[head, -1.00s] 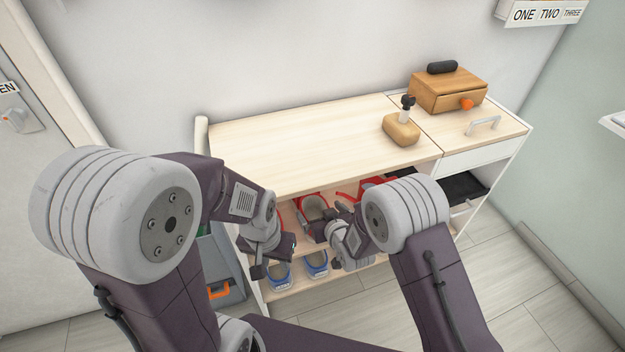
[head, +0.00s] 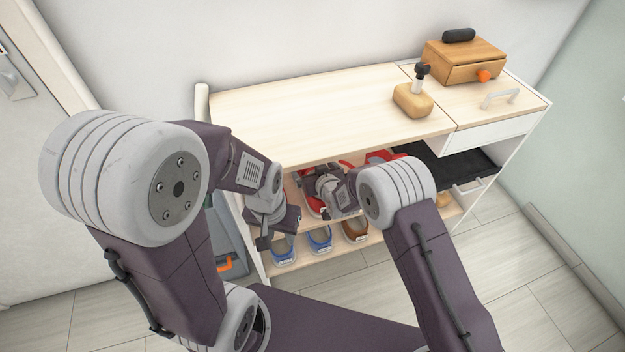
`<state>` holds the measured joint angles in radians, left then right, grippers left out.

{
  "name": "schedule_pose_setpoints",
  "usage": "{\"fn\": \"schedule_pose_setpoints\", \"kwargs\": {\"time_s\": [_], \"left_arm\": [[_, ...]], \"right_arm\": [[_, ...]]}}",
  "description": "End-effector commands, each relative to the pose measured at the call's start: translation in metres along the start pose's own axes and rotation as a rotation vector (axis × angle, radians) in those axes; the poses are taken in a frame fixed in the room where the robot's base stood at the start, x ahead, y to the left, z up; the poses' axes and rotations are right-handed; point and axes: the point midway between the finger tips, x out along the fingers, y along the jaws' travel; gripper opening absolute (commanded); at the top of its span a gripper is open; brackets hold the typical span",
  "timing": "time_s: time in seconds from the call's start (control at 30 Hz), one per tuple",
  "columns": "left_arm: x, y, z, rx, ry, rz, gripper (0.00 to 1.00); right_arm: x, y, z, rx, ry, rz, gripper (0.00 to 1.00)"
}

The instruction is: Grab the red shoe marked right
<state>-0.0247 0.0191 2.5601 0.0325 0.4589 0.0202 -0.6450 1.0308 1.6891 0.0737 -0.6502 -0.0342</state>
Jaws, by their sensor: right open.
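A red shoe (head: 311,208) sits on the upper shelf of the bench, partly hidden behind my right gripper. More red (head: 347,163) shows further right on that shelf, mostly covered by my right arm. I cannot read any right or left marking on the shoes. My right gripper (head: 318,183) is open, at the shelf front over the left red shoe; I cannot tell whether it touches. My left gripper (head: 264,238) is lower and to the left, in front of the shelves by the blue shoes, and its jaws are unclear.
Blue shoes (head: 320,241) and a brown shoe (head: 355,230) stand on the lower shelf. The bench top (head: 300,115) carries a tan block with a dark-topped bottle (head: 413,100) and a wooden box (head: 463,62). A grey bin (head: 228,245) stands left of the bench. Floor at right is clear.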

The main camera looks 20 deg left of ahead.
Motion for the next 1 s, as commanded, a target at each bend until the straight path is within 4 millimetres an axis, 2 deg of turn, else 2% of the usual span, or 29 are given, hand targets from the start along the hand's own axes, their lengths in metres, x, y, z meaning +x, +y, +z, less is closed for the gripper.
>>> {"fn": "schedule_pose_setpoints", "kwargs": {"time_s": [0.07, 0.27, 0.37, 0.53, 0.57, 0.83, 1.0], "left_arm": [[0.004, 0.0, 0.0, 0.0, 0.0, 0.0, 0.36], [0.002, 0.0, 0.0, 0.0, 0.0, 0.0, 0.36], [0.002, 0.0, 0.0, 0.0, 0.0, 0.0, 0.36], [0.002, 0.0, 0.0, 0.0, 0.0, 0.0, 0.36], [0.002, 0.0, 0.0, 0.0, 0.0, 0.0, 0.36], [0.0, 0.0, 0.0, 0.0, 0.0, 0.0, 0.36], [-0.01, 0.0, -0.001, 0.0, 0.0, 0.0, 0.36]], "right_arm": [[0.007, 0.0, 0.001, 0.0, 0.001, 0.0, 1.0], [0.007, 0.0, -0.001, 0.0, -0.001, 0.0, 1.0], [0.007, 0.0, -0.001, 0.0, 0.0, 0.0, 0.78], [0.007, 0.0, -0.001, 0.0, 0.0, 0.0, 0.3], [0.007, 0.0, -0.002, 0.0, 0.002, 0.0, 0.27], [0.006, 0.001, -0.004, 0.0, 0.002, 0.001, 0.27], [0.003, 0.006, -0.021, 0.002, 0.004, 0.003, 0.27]]}}
